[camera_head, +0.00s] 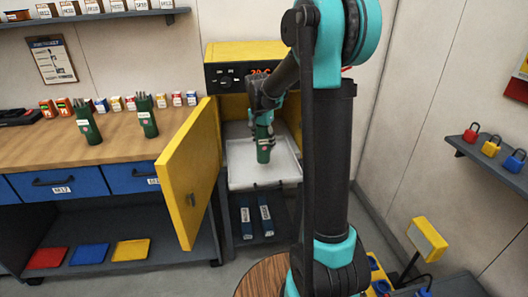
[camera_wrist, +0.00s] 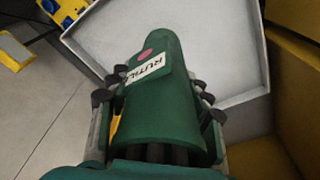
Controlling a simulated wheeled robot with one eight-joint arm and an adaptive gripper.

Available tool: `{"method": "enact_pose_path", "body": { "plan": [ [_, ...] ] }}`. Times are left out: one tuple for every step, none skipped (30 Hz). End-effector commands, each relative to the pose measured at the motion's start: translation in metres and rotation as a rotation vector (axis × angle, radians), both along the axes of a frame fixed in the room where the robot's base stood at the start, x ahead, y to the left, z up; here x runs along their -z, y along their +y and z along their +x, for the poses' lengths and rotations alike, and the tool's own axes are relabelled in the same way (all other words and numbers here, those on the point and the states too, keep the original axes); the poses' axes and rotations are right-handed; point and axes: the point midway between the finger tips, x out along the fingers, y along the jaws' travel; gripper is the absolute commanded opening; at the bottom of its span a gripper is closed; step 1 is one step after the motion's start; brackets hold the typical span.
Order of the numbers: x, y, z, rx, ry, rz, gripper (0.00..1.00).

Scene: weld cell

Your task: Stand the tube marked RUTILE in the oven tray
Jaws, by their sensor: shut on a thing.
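A green tube marked RUTILE (camera_wrist: 155,95) is between the fingers of my gripper (camera_wrist: 160,98), which is shut on it. In the head view the tube (camera_head: 263,152) hangs upright below my gripper (camera_head: 263,128), in front of and over the oven tray. The oven tray (camera_head: 237,178) is a pale, shallow-rimmed tray inside the open yellow oven (camera_head: 243,50). It also shows in the wrist view (camera_wrist: 240,60) beyond the tube. I cannot tell whether the tube's lower end touches the tray.
The yellow oven door (camera_head: 190,170) stands open to the left. Two more green tubes, a left one (camera_head: 88,125) and a right one (camera_head: 147,118), stand on the wooden bench (camera_head: 45,148). Blue packs (camera_head: 246,218) lie under the oven. Padlocks (camera_head: 491,148) sit on the right shelf.

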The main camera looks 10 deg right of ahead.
Motion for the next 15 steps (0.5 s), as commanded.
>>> {"method": "enact_pose_path", "body": {
  "plan": [
    [0.003,0.0,0.0,0.0,0.0,0.0,0.0],
    [0.004,0.0,0.0,0.0,0.0,0.0,0.0],
    [0.005,0.0,0.0,0.0,0.0,0.0,0.0],
    [0.006,0.0,0.0,0.0,0.0,0.0,0.0],
    [0.008,0.0,0.0,0.0,0.0,0.0,0.0],
    [0.01,0.0,0.0,0.0,0.0,0.0,0.0],
    [0.012,0.0,0.0,0.0,0.0,0.0,0.0],
    [0.015,0.0,0.0,0.0,0.0,0.0,0.0],
    [0.02,0.0,0.0,0.0,0.0,0.0,0.0],
    [0.024,0.0,0.0,0.0,0.0,0.0,0.0],
    [0.027,0.0,0.0,0.0,0.0,0.0,0.0],
    [0.033,0.0,0.001,0.0,0.0,0.0,0.0],
    [0.036,0.0,0.001,0.0,0.0,0.0,0.0],
    [0.039,0.0,0.001,0.0,0.0,0.0,0.0],
    [0.042,0.0,0.0,0.0,0.0,0.0,0.0]
  ]
}}
